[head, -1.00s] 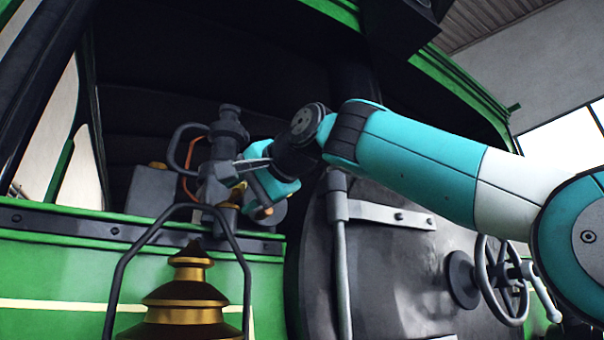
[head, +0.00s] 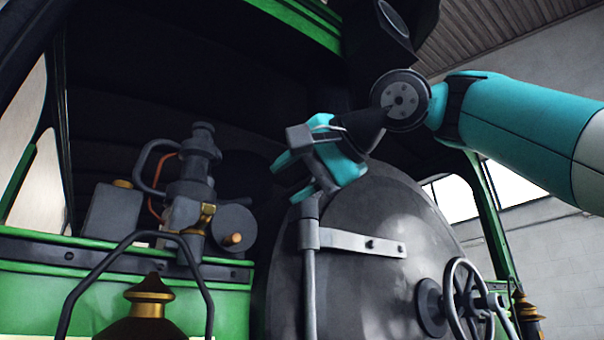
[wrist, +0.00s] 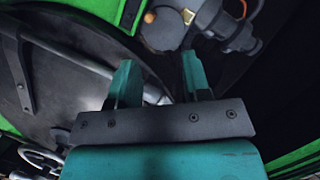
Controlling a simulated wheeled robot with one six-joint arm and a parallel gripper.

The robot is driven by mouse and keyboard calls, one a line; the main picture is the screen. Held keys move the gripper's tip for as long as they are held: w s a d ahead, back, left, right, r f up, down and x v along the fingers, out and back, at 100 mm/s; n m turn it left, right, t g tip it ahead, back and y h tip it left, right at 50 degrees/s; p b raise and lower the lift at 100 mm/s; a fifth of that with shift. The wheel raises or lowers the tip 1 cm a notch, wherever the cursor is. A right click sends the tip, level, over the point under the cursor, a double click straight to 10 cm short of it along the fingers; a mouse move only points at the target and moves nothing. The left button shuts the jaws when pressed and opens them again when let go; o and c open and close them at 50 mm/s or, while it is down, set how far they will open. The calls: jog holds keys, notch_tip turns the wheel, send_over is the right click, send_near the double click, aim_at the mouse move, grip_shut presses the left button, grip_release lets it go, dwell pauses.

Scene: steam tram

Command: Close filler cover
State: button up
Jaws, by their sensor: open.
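No part is plainly marked as the filler cover. The likely fitting is a grey pump-like device (head: 190,195) with a brass collar, a copper pipe and a looped handle. A round grey disc (head: 236,222) with a brass knob sits on its right side; whether this is the cover, or open or shut, I cannot tell. The disc also shows at the top of the wrist view (wrist: 163,30). My gripper (head: 305,168) is open and empty, up and right of the device, in front of the dark round door. In the wrist view my gripper's fingers (wrist: 160,72) stand apart with nothing between them.
The dark round boiler door (head: 385,215) with a grey hinge strap and a handwheel (head: 465,300) is below and right. A grey box (head: 110,210) with a brass cap stands left of the device. A curved rail (head: 140,235) and a brass dome (head: 150,300) are in front.

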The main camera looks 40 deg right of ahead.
jog(key=shift+s+a, duration=0.1)
jog(key=shift+s, duration=0.6)
dwell(0.4)
